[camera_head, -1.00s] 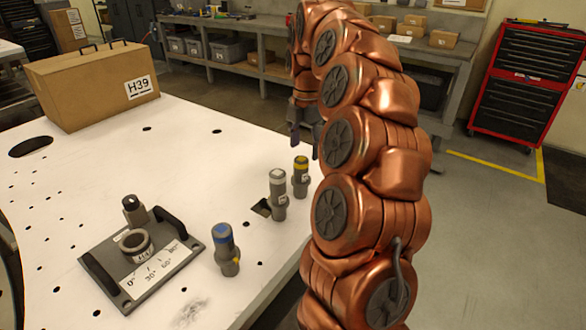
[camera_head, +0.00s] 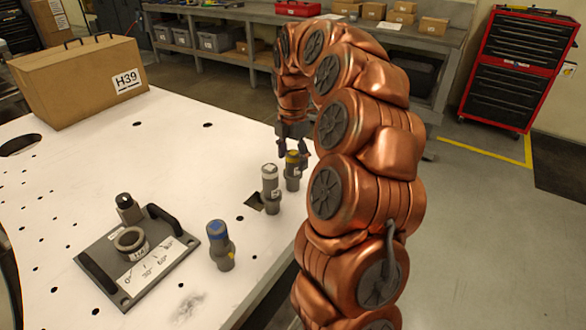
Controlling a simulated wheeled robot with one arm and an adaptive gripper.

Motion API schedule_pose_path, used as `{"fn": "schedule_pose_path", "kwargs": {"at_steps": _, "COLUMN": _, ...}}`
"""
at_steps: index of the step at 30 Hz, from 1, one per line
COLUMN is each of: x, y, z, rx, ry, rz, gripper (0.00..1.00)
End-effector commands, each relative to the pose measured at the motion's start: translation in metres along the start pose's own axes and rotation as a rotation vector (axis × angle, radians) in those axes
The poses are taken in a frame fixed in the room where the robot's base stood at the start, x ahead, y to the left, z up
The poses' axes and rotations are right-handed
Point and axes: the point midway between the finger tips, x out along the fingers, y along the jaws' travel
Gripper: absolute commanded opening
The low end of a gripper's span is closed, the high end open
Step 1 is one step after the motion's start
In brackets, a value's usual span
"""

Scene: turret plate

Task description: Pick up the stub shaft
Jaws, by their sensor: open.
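Three upright grey shafts stand on the white table: one with a blue band (camera_head: 221,246), one with a pale top (camera_head: 270,190) and one with a yellow band (camera_head: 292,172). I cannot tell by name which is the stub shaft. My gripper (camera_head: 293,150) is open, pointing down at the top of the yellow-banded shaft. Its fingers appear on either side of that top; whether they touch it is too small to tell. The turret plate (camera_head: 115,283) lies at the left front, with a ring (camera_head: 131,241), two dark handles and an angle scale.
A grey block with a dark round top (camera_head: 128,209) stands at the plate's rear edge. A cardboard box marked H39 (camera_head: 75,88) sits at the table's back left. The table's middle is mostly clear.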

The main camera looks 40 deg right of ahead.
Motion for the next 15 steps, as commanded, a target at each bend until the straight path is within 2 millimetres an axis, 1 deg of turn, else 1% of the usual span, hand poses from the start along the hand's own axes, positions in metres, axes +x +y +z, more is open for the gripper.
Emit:
{"fn": "schedule_pose_path", "kwargs": {"at_steps": 3, "x": 0.012, "y": -0.001, "z": 0.000, "rx": 0.001, "ry": 0.001, "rz": -0.003, "gripper": 0.69}}
{"fn": "schedule_pose_path", "kwargs": {"at_steps": 6, "x": 0.019, "y": 0.000, "z": 0.000, "rx": 0.000, "ry": 0.000, "rz": -0.001, "gripper": 0.69}}
{"fn": "schedule_pose_path", "kwargs": {"at_steps": 13, "x": 0.021, "y": 0.000, "z": 0.000, "rx": 0.000, "ry": 0.000, "rz": 0.000, "gripper": 0.69}}
{"fn": "schedule_pose_path", "kwargs": {"at_steps": 14, "x": 0.021, "y": 0.000, "z": 0.000, "rx": 0.000, "ry": 0.000, "rz": 0.000, "gripper": 0.67}}
{"fn": "schedule_pose_path", "kwargs": {"at_steps": 15, "x": 0.021, "y": 0.000, "z": 0.000, "rx": 0.000, "ry": 0.000, "rz": 0.000, "gripper": 0.63}}
